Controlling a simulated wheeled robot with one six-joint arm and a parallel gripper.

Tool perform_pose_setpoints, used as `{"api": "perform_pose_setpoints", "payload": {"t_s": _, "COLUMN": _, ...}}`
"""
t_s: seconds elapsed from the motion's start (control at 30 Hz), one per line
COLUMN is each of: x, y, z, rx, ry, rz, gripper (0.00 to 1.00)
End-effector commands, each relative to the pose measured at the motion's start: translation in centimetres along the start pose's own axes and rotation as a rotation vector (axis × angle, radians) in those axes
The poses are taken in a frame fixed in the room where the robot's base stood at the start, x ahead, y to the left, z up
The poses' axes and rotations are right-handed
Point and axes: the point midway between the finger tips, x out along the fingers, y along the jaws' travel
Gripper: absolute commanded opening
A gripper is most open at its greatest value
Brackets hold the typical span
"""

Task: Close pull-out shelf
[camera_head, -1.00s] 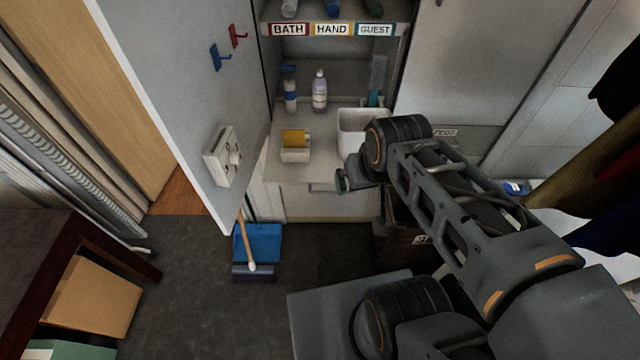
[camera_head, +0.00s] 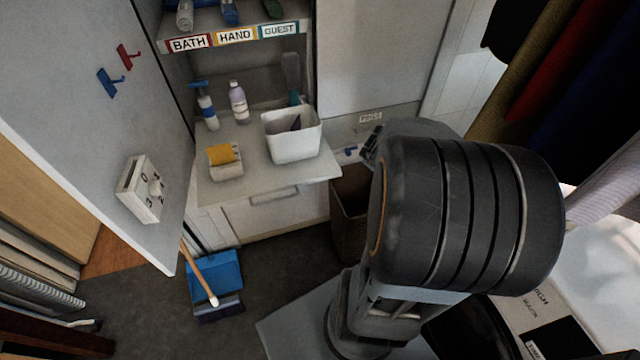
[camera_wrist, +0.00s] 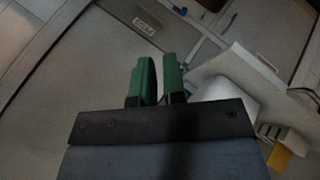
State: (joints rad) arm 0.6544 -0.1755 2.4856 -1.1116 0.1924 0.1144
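The pull-out shelf (camera_head: 258,172) is a pale board that sticks out of the open cabinet in the head view. A white bin (camera_head: 293,143) and a small holder with a yellow sponge (camera_head: 225,160) stand on it. My gripper (camera_head: 371,143) is just right of the shelf's right front corner, mostly hidden behind my dark wrist joint. In the wrist view its two green fingers (camera_wrist: 160,78) are close together with a narrow gap and nothing visible between them. The shelf side shows to their right; contact is not visible.
An open cabinet door (camera_head: 95,120) with hooks and a dial stands at left. A spray bottle (camera_head: 206,108) and a purple bottle (camera_head: 238,103) stand at the back. A brown basket (camera_head: 349,208) is below right. A blue dustpan (camera_head: 214,275) lies on the floor. Clothes hang at right.

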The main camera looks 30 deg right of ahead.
Motion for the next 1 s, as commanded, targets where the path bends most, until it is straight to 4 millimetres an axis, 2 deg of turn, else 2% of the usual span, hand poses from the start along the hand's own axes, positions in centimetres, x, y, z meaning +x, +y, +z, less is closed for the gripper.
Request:
{"api": "perform_pose_setpoints", "payload": {"t_s": 0.03, "x": 1.1, "y": -0.2, "z": 0.0, "rx": -0.067, "ry": 0.045, "rz": -0.010, "gripper": 0.06}}
{"api": "perform_pose_setpoints", "payload": {"t_s": 0.1, "x": 2.1, "y": -0.9, "z": -0.5, "rx": -0.175, "ry": 0.131, "rz": -0.041, "gripper": 0.00}}
{"api": "perform_pose_setpoints", "payload": {"t_s": 0.23, "x": 2.7, "y": -3.5, "z": -1.6, "rx": -0.364, "ry": 0.296, "rz": -0.148, "gripper": 0.00}}
{"api": "perform_pose_setpoints", "payload": {"t_s": 0.37, "x": 1.9, "y": -6.8, "z": -2.7, "rx": -0.530, "ry": 0.451, "rz": -0.289, "gripper": 0.00}}
{"api": "perform_pose_setpoints", "payload": {"t_s": 0.5, "x": 0.1, "y": -9.7, "z": -3.1, "rx": -0.657, "ry": 0.574, "rz": -0.430, "gripper": 0.00}}
{"api": "perform_pose_setpoints", "payload": {"t_s": 0.63, "x": -1.1, "y": -11.3, "z": -3.1, "rx": -0.706, "ry": 0.638, "rz": -0.520, "gripper": 0.00}}
{"api": "perform_pose_setpoints", "payload": {"t_s": 0.77, "x": -1.5, "y": -12.1, "z": -3.3, "rx": -0.701, "ry": 0.667, "rz": -0.560, "gripper": 0.00}}
{"api": "perform_pose_setpoints", "payload": {"t_s": 1.0, "x": 0.7, "y": -14.5, "z": -4.4, "rx": -0.693, "ry": 0.671, "rz": -0.569, "gripper": 0.00}}
